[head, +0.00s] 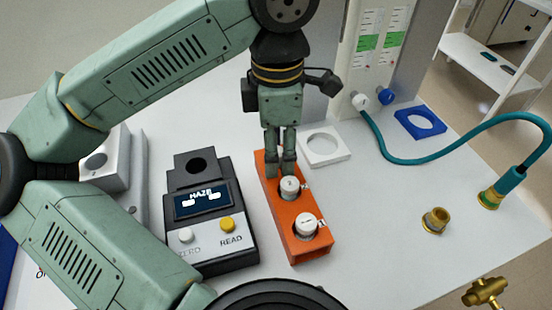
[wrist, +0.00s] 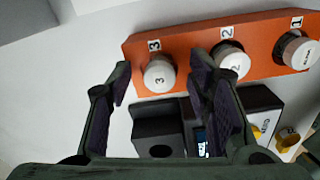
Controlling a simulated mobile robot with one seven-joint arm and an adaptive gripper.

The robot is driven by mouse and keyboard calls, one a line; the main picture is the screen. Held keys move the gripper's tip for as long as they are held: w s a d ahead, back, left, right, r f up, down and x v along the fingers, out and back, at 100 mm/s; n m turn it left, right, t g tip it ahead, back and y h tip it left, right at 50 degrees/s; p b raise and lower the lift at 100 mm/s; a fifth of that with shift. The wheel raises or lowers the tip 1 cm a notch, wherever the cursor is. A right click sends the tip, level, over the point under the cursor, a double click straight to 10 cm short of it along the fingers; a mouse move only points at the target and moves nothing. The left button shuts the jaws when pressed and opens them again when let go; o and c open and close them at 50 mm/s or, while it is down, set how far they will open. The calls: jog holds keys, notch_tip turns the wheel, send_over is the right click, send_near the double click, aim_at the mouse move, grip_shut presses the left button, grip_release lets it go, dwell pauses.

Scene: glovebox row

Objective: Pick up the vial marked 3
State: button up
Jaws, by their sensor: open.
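An orange rack (head: 295,232) stands on the white bench and holds white-capped vials in a row. In the wrist view, the vial marked 3 (wrist: 159,75) sits in the end place of the orange rack (wrist: 190,45), beside a printed label 3. The vials marked 2 (wrist: 229,60) and 1 (wrist: 297,50) stand to its right. In the head view my gripper (head: 280,170) is over the far end of the rack and hides vial 3. In the wrist view my gripper (wrist: 160,84) is open, with its fingers apart on either side of vial 3's cap. Contact cannot be told.
A black meter (head: 210,215) with a lit display stands left of the rack. A white holder with a round hole (head: 323,147) lies to the right of my gripper. A brass fitting (head: 435,221) and a teal hose (head: 440,153) lie farther right. The bench between is clear.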

grip_shut()
dwell(0.5)
